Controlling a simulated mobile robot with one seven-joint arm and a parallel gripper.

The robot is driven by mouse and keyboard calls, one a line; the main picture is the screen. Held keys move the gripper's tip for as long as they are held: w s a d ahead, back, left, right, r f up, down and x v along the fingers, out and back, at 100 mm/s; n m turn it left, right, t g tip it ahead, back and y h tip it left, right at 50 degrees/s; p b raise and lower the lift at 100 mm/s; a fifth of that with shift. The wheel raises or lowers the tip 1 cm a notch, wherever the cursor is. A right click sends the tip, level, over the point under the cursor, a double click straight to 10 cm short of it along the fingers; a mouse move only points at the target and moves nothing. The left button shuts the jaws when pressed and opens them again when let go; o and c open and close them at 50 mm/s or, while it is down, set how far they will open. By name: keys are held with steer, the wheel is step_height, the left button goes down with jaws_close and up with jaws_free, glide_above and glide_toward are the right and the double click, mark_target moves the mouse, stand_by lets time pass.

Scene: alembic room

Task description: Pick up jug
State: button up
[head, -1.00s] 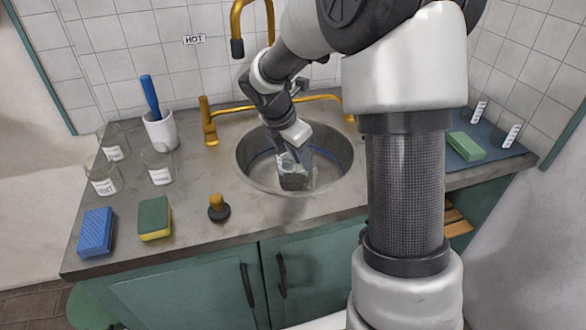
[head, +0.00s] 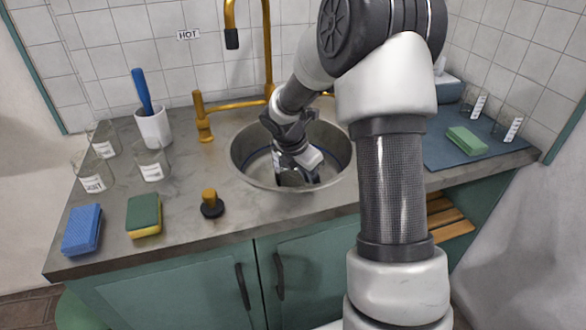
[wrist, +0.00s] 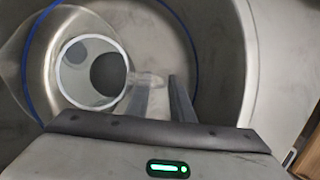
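The jug (wrist: 91,72) is a clear glass vessel inside the round sink basin. In the wrist view I look down into its round mouth, with a dark disc showing inside. A pale handle-like piece (wrist: 148,79) sticks out from its right side. In the head view the jug (head: 289,179) is a small dark glassy shape, mostly hidden by my gripper. My gripper (wrist: 163,88) reaches down into the basin beside the jug's right side. Its two fingers stand apart with a narrow gap, at the handle-like piece. I cannot tell whether they touch it.
The sink's metal rim (head: 236,160) surrounds my gripper, with a gold tap (head: 268,70) behind. Labelled glasses (head: 95,172), a white cup with a blue-handled tool (head: 154,130), sponges (head: 144,214) and a gold-topped stopper (head: 211,203) stand left. A blue mat (head: 445,150) lies right.

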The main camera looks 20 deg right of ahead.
steer(key=shift+r, duration=0.1)
steer(key=shift+c, duration=0.5)
jaws_close()
stand_by(0.7)
steer(key=shift+w+r, duration=0.1)
steer(key=shift+w, duration=0.05)
